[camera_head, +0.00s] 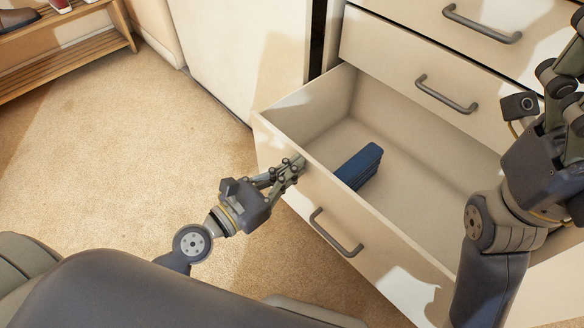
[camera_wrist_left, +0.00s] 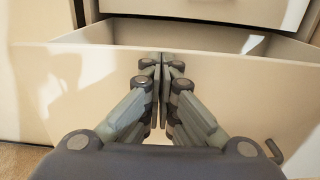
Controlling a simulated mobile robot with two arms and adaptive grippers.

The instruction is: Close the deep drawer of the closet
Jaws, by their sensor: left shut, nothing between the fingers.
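The deep drawer (camera_head: 400,270) is the lowest in the white closet and is pulled far out, with its inside showing. Its front carries a dark bar handle (camera_head: 336,232). My left gripper (camera_head: 297,164) is shut and empty, with its fingertips at the upper left part of the drawer front, left of the handle. In the left wrist view the shut fingers (camera_wrist_left: 162,68) point at the drawer front (camera_wrist_left: 75,90) near its top edge; whether they touch it I cannot tell. My right gripper (camera_head: 572,75) is at the upper right; its fingertips are unclear.
A folded blue item (camera_head: 360,166) lies inside the drawer. Two drawers with handles (camera_head: 447,93) (camera_head: 482,23) above it are shut. A wooden shoe rack (camera_head: 70,55) stands at the far left. The carpet (camera_head: 110,150) left of the drawer is clear.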

